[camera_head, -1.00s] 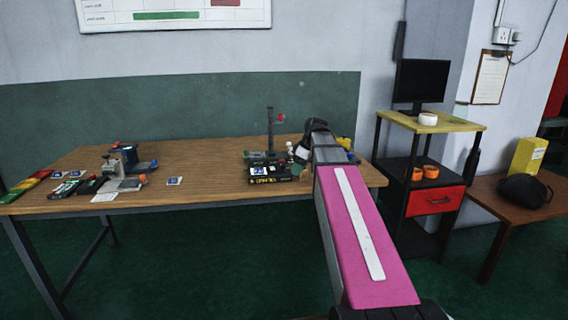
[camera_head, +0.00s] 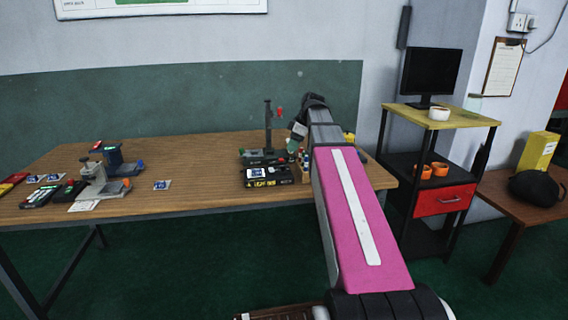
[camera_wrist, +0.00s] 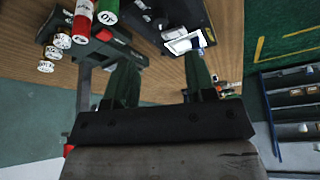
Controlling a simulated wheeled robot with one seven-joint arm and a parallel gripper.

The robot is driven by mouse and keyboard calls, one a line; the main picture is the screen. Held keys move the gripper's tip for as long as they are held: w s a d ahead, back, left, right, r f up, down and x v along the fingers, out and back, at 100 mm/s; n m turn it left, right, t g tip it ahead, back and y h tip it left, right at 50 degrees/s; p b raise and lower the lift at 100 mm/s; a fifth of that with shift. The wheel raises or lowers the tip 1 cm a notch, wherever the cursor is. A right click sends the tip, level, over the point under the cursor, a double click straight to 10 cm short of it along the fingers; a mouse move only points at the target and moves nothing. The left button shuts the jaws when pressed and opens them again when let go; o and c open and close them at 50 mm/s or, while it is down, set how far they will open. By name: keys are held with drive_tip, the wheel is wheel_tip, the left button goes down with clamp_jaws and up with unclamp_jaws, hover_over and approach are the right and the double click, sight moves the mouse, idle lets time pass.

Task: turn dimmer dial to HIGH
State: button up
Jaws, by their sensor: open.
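A black box with a white-and-blue label and yellow lettering (camera_head: 268,178) sits on the table, left of my gripper (camera_head: 293,148). In the wrist view, my gripper (camera_wrist: 160,62) has its two dark green fingers spread apart with nothing between them. Past the fingers, a black box (camera_wrist: 150,14) with a white-framed blue label (camera_wrist: 184,41) lies near the top edge. I cannot pick out a dimmer dial or its HIGH mark in either view; the marks are too small or hidden.
A dark green device (camera_wrist: 105,45) and several small canisters (camera_wrist: 82,22) are close to the left finger. A stand with a tall post (camera_head: 268,125) rises behind the box. Other devices (camera_head: 100,185) are on the table's left. A shelf cart (camera_head: 440,115) stands right.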

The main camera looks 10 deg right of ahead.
sight(283, 168)
drive_tip(key=x, duration=0.9)
drive_tip(key=shift+w+a+f, duration=0.1)
drive_tip(key=shift+a+f, duration=0.05)
drive_tip(key=shift+f, duration=0.1)
drive_tip(key=c, duration=0.9)
